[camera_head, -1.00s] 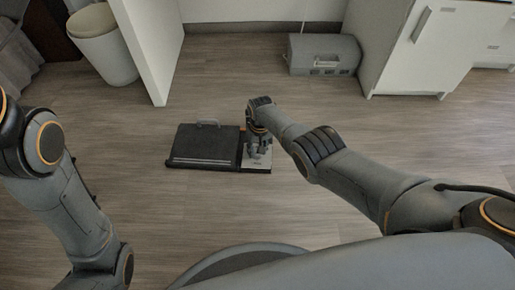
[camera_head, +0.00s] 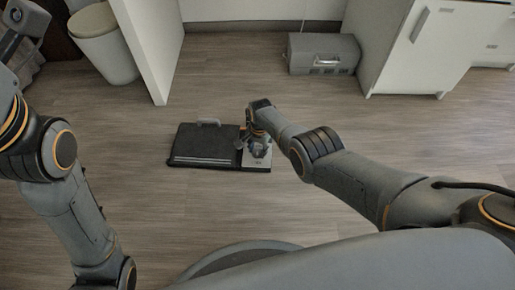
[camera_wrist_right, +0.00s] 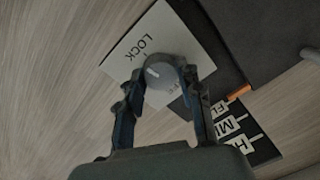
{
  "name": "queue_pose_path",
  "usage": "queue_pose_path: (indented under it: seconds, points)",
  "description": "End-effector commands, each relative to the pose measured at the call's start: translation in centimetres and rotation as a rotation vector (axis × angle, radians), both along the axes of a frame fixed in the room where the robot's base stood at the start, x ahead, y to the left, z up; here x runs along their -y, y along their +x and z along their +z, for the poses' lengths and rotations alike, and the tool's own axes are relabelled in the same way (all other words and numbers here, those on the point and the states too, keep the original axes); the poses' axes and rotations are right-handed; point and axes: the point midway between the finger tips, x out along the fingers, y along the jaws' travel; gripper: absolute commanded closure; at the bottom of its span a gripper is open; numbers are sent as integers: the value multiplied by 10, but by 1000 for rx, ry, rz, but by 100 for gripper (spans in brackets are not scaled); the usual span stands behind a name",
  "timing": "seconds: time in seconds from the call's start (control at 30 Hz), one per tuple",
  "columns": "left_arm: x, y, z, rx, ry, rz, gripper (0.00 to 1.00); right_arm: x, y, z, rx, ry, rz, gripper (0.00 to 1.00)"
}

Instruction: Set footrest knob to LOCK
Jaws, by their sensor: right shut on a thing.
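The footrest (camera_head: 203,146) lies flat on the floor, a dark pad with a grey handle on its far edge. A white panel (camera_head: 257,163) sits at its right end. In the right wrist view the panel (camera_wrist_right: 184,40) bears the word LOCK and a second label, mostly hidden. The round grey knob (camera_wrist_right: 160,78) has a short white mark on its upper left, roughly on the side of LOCK; exact alignment is unclear. My right gripper (camera_wrist_right: 160,88) is shut on the knob, one finger on each side; it also shows above the panel in the head view (camera_head: 259,150). My left gripper is out of view.
Black-and-white labels (camera_wrist_right: 232,124) lie beside an orange mark in the right wrist view. A grey case (camera_head: 323,54) stands by the back wall, a white cabinet (camera_head: 430,50) at right, a bin (camera_head: 103,50) at upper left. The wood floor around the footrest is clear.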

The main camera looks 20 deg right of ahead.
Motion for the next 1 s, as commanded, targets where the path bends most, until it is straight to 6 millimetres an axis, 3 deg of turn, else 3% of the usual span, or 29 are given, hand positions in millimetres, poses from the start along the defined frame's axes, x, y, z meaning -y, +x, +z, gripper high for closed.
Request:
queue_pose_path:
  seconds: [0.3, 0.87, 0.9, 1.0]
  points:
    - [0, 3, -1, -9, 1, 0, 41, 0, 0, 0, 1, 0, -124, 96]
    - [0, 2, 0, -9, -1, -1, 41, 0, 0, 0, 1, 0, -151, 96]
    - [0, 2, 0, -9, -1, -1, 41, 0, 0, 0, 1, 0, -150, 56]
    - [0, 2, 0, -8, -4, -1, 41, 0, 0, 0, 0, 0, -150, 41]
